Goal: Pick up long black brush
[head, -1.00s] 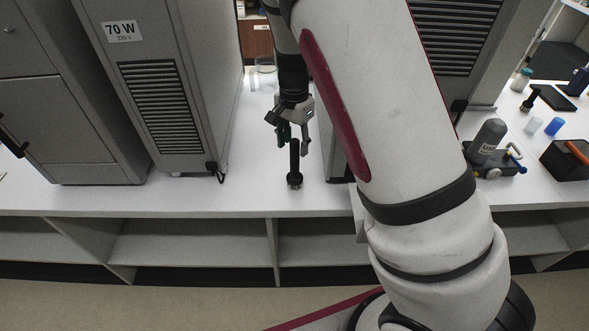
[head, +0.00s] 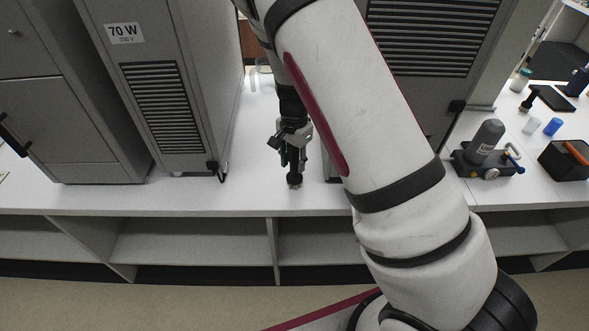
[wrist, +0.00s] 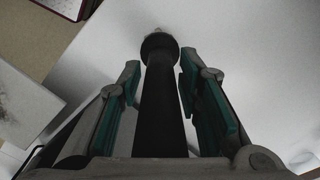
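The long black brush (head: 295,178) stands upright on the white counter in the head view, in the gap between the grey machines. My gripper (head: 293,160) is above and around its upper part, pointing down. In the wrist view the black brush (wrist: 163,105) runs between the two green-padded fingers of my gripper (wrist: 160,78). The fingers are spread. A gap shows on the left of the brush, and the right finger is very close to it; I cannot tell whether it touches. The gripper hides the brush's top in the head view.
Tall grey machines (head: 170,90) stand on both sides of the brush. The white counter's (head: 240,203) front edge is just before it. A clear container (head: 264,76) stands behind. A grey bottle device (head: 487,150) and a dark box (head: 566,160) are at the right.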

